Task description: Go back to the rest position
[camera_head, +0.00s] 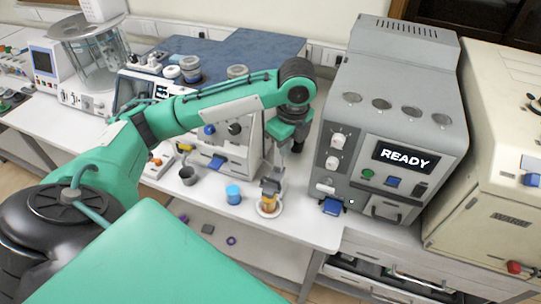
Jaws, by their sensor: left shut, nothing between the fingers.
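My left arm reaches in from the left across the bench, with its elbow raised. My left gripper (271,187) points down over the front part of the bench. It is shut and holds nothing. Just below its tip is a small container of amber liquid (268,206) on a white round dish. I cannot tell whether the fingertips touch it. My right gripper is not in view.
A grey machine (399,150) showing "READY" stands right of the gripper. A blue-lidded cup (233,194) and a dark cup (188,176) stand to the left. A lab instrument is behind the forearm. The white bench edge (310,238) is close in front.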

